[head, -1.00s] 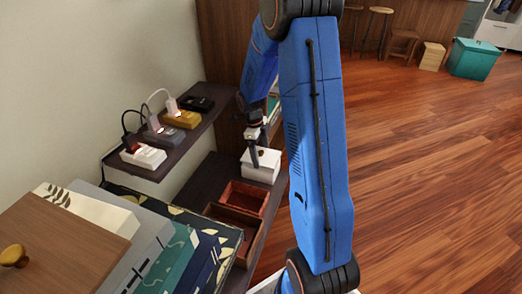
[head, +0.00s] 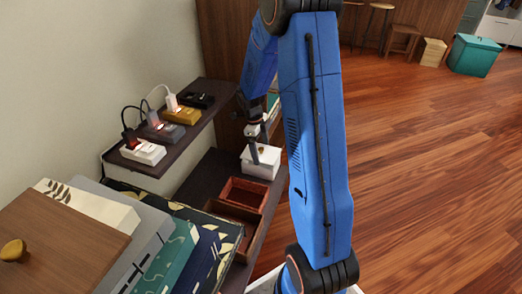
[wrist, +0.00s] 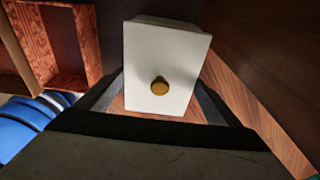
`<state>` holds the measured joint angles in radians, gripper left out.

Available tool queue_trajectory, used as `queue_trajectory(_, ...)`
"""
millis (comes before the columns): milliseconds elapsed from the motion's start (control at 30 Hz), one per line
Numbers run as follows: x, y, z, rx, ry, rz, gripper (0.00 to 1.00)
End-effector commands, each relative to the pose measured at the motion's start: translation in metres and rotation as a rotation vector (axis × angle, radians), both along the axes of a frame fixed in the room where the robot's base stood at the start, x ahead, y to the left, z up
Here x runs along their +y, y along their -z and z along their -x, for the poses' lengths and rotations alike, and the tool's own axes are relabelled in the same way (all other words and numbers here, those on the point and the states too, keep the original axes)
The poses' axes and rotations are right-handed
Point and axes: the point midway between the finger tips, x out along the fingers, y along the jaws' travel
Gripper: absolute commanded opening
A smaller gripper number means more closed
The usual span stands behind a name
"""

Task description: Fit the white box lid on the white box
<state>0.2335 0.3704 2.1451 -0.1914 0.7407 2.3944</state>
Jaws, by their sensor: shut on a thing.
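The white box (head: 260,171) stands at the far end of the lower dark shelf in the head view. The white box lid (wrist: 160,55) with its round brass knob fills the middle of the wrist view. My gripper (head: 260,152) is at the lid from above, with one finger on each side of it in the wrist view (wrist: 158,102), shut on the lid. In the head view the lid is over the box. I cannot tell whether it sits fully down, as the seam is too small to see and the lid hides the box from the wrist camera.
A reddish wooden tray (head: 243,194) lies just in front of the box on the shelf. An upper shelf (head: 195,128) with power strips and cables runs to the left. Books and a wooden board (head: 65,240) are nearer. Open wooden floor (head: 430,160) lies to the right.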

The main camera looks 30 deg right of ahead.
Motion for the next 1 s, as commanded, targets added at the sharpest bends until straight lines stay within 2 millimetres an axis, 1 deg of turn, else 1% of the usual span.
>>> queue_trajectory(567,0.0000,0.0002,0.0000,0.000,0.000,0.000,0.62)
queue_trajectory(1000,0.0000,0.0081,0.0000,0.000,0.000,0.000,0.62)
